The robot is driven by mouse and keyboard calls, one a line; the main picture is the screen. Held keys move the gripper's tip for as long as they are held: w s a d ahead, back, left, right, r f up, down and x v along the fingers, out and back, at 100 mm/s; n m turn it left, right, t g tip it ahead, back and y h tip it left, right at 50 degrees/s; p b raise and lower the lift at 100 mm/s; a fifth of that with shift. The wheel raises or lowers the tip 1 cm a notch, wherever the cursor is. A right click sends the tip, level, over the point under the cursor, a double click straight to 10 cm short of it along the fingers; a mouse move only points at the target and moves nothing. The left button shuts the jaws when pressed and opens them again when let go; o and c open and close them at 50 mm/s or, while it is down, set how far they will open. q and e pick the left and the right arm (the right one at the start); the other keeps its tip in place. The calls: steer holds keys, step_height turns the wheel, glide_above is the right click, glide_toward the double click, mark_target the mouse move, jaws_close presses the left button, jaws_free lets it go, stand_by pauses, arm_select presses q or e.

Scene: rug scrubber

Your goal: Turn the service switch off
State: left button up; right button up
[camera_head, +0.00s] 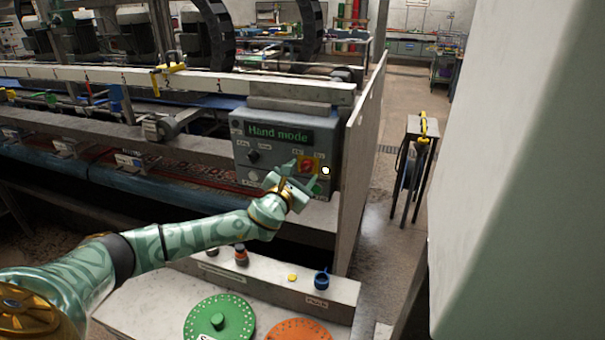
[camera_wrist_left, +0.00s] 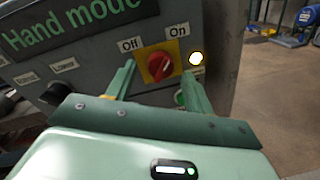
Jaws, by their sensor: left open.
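The service switch (camera_head: 307,166) is a red rotary knob on a yellow-orange plate, on the grey control box. In the left wrist view the red knob (camera_wrist_left: 159,67) has an "Off" label at its upper left and an "On" label at its upper right. I cannot tell for sure which label its handle points to. My left gripper (camera_head: 304,176) is open in front of the switch. In the left wrist view its two fingers stand either side of the knob, with nothing held; contact cannot be told. My right gripper is not in view.
A lit lamp (camera_wrist_left: 196,58) is right of the switch. The box's display (camera_head: 278,134) reads "Hand mode". A black knob (camera_head: 253,156) is to the left. A vertical panel (camera_head: 356,165) stands right of the box. A console (camera_head: 275,278) with green and orange dials is below.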

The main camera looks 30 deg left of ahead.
arm_select(q)
steer(key=shift+w, duration=0.55)
steer(key=c, duration=1)
steer(key=shift+o, duration=0.2)
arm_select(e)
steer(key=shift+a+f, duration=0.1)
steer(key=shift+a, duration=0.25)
arm_select(q)
steer(key=n+b, duration=0.1)
steer(key=n, duration=0.2)
steer(key=shift+f+n, duration=0.1)
steer(key=shift+n, duration=0.3)
steer(key=n+b, duration=0.1)
steer(key=n, duration=0.3)
steer(key=n+y, duration=0.1)
steer(key=n, duration=0.4)
steer(key=shift+d+t+b, duration=0.15)
steer(key=shift+t+b, duration=0.25)
steer(key=shift+n+y, duration=0.3)
steer(key=shift+n, duration=1.6)
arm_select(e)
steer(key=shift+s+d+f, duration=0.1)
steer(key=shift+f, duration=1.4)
arm_select(q)
steer(key=shift+n, duration=0.3)
